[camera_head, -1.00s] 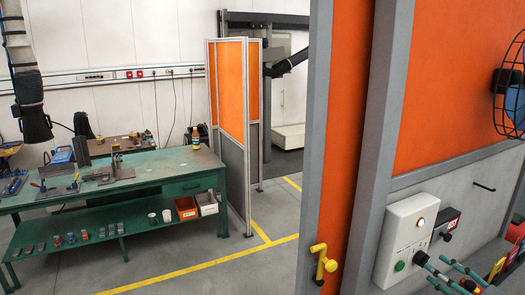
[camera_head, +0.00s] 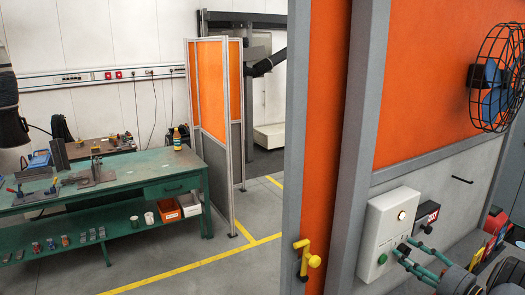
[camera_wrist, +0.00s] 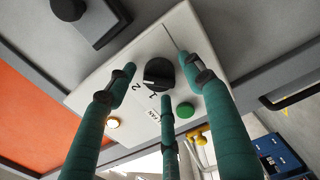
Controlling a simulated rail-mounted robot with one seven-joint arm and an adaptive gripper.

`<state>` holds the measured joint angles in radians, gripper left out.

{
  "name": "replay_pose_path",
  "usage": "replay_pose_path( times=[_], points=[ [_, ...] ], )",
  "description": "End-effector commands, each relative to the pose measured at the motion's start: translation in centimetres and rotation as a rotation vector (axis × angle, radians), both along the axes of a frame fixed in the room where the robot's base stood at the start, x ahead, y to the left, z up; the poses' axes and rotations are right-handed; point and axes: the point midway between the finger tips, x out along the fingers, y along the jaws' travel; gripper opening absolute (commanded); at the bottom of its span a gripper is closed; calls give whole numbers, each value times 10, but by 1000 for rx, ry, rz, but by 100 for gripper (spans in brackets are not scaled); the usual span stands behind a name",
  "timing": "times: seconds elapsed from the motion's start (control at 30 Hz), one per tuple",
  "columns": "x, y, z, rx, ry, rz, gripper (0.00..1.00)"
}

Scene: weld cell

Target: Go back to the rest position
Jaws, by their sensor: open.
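My gripper (camera_wrist: 160,85) has teal fingers, spread open and empty. In the wrist view they reach up around the black rotary knob (camera_wrist: 158,73) on the white control box (camera_wrist: 115,75); I cannot tell whether any finger touches it. Marks "1" and "2" and a FAN label are beside the knob. A green button (camera_wrist: 184,110) and a lit yellowish lamp (camera_wrist: 113,123) are on the same face. In the head view my gripper (camera_head: 418,262) is at the lower right, close to the control box (camera_head: 388,228). The knob's exact setting is unclear.
A caged fan (camera_head: 492,80) stands at the upper right. An orange panel with grey posts (camera_head: 345,130) and a yellow handle (camera_head: 308,260) stands left of the box. A green workbench (camera_head: 130,175) with tools is farther left, and floor (camera_head: 225,275) shows between.

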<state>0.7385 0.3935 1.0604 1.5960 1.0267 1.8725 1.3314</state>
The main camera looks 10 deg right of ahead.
Motion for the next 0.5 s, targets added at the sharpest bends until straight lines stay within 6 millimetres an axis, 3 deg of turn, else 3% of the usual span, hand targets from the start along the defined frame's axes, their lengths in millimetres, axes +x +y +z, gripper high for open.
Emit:
replay_pose_path(
  times=[0.5],
  points=[
    [-1,-2,-10,-769,-306,-1,52]
  ],
)
